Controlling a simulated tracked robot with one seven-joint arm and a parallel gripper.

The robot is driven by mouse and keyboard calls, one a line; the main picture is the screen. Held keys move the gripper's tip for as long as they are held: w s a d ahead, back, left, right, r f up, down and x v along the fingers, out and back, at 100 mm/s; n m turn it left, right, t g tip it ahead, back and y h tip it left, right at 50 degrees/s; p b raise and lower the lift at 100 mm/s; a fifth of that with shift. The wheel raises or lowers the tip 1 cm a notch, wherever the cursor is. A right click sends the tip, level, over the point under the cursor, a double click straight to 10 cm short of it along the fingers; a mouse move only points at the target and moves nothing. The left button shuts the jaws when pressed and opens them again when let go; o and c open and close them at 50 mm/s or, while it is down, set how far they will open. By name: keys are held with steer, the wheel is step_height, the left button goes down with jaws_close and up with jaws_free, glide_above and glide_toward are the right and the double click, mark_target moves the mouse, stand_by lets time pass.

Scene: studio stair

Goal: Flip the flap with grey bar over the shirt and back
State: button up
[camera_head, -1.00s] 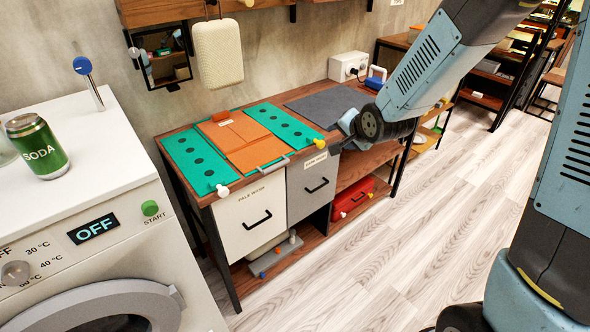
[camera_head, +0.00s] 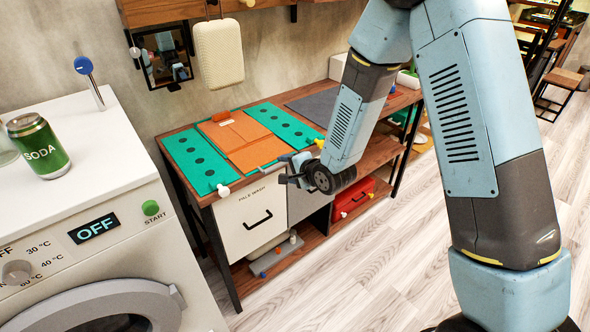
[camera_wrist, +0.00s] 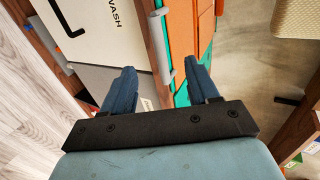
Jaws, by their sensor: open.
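The orange shirt (camera_head: 248,157) lies on the teal folding board on the tabletop, between two teal panels with round holes, the left panel (camera_head: 190,172) and the right panel (camera_head: 290,126). A grey bar (camera_head: 273,166) sits at the board's front edge, by the shirt's near end. My gripper (camera_head: 284,170) is in front of this edge, close to the bar. In the wrist view the fingers (camera_wrist: 162,80) are spread and empty, with the grey bar (camera_wrist: 165,70) showing in the gap between them. I cannot tell whether they touch it.
A white-knobbed peg (camera_head: 222,190) and a yellow-tipped peg (camera_head: 319,143) stand at the board's front corners. Drawers, one a white drawer (camera_head: 240,228), are below. The washing machine (camera_head: 120,240) with a soda can (camera_head: 37,146) is at left. A grey mat (camera_head: 318,103) lies behind right.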

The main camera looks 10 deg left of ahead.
mark_target(278, 167)
steer(key=shift+x, duration=3.5)
jaws_close()
steer(key=shift+r+g+h, duration=0.6)
steer(key=shift+r+h, duration=0.1)
steer(key=shift+r, duration=1.3)
steer(key=shift+w+r, duration=0.1)
steer(key=shift+w+a+r+g+h, duration=0.1)
steer(key=shift+a+r+g+h, duration=0.1)
steer(key=shift+r, duration=0.45)
steer(key=shift+w+a+r+g+h, duration=0.15)
steer(key=shift+r+h, duration=0.05)
steer(key=shift+r, duration=0.4)
steer(key=shift+w+a+r+g+h, duration=0.1)
steer(key=shift+a+r+g+h, duration=0.1)
steer(key=shift+r, duration=0.45)
steer(key=shift+d, duration=0.1)
